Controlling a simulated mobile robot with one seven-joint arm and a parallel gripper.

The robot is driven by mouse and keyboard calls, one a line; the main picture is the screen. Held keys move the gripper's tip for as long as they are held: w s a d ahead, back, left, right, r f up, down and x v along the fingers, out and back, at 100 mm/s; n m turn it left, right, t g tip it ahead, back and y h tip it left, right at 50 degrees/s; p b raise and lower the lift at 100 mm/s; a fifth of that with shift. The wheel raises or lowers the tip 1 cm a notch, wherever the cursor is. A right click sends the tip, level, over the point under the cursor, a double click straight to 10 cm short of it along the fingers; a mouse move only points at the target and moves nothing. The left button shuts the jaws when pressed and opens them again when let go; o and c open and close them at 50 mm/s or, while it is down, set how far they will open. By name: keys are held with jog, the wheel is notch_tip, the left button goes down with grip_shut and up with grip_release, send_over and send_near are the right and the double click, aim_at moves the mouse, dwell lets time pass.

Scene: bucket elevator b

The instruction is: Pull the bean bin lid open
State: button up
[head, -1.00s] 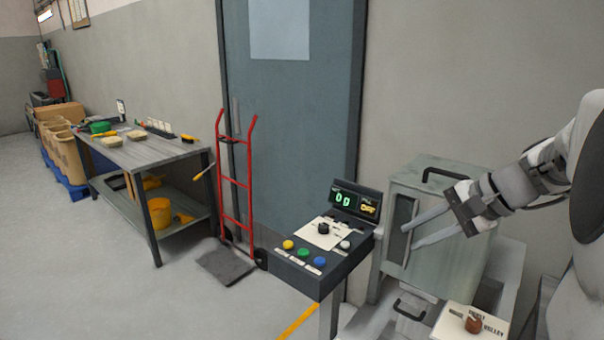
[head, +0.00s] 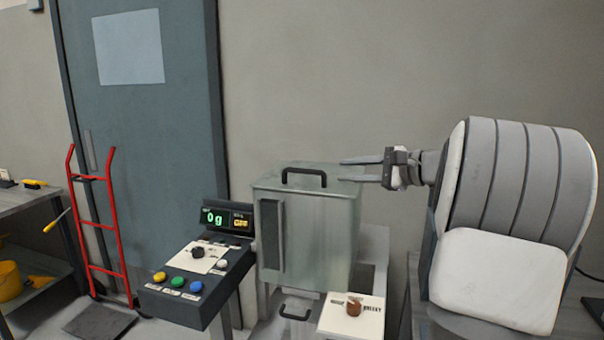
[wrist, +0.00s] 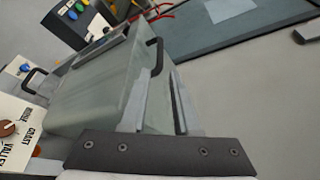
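The bean bin (head: 318,235) is a grey-green metal box with a dark vertical window on its front. Its lid (head: 268,179) lies flat on top and looks closed, with a black arched handle (head: 304,172) on it. In the wrist view the bin (wrist: 95,100) lies slanted, with the handle (wrist: 154,56) near its upper right edge. My gripper (head: 341,170) comes in from the right at about lid height, its two fingers apart and pointing left. The fingertips are right of the handle, and nothing is between them. Whether they touch the lid I cannot tell.
A control box (head: 205,280) with coloured buttons and a display stands left of the bin. A card with a brown knob (head: 353,306) sits at the bin's lower front. A red hand truck (head: 95,225) leans by the grey door. The wall is behind the bin.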

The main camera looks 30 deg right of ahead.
aim_at(308, 171)
jog(key=x, duration=1.3)
jog(key=shift+w, duration=0.25)
jog(key=shift+c, duration=0.3)
grip_shut()
dwell(0.5)
